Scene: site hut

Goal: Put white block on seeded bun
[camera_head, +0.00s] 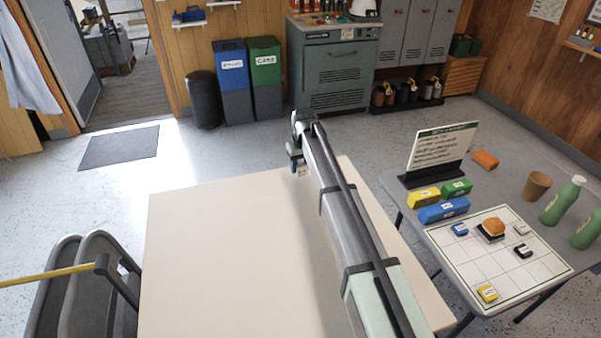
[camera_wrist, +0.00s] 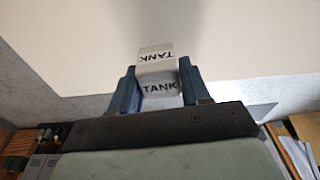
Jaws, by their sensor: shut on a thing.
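My gripper (camera_wrist: 160,88) is shut on a white block (camera_wrist: 158,82) marked TANK, with one blue finger on each side of it. In the head view my gripper (camera_head: 296,162) is at the far edge of the cream table, and a small part of the white block (camera_head: 302,169) shows below it. The seeded bun (camera_head: 494,226) is orange-brown and sits on a dark base on the white grid board (camera_head: 483,265), far to the right of my gripper. Another whitish block (camera_head: 521,229) lies on the board, right of the bun.
The cream table (camera_head: 220,250) is bare.

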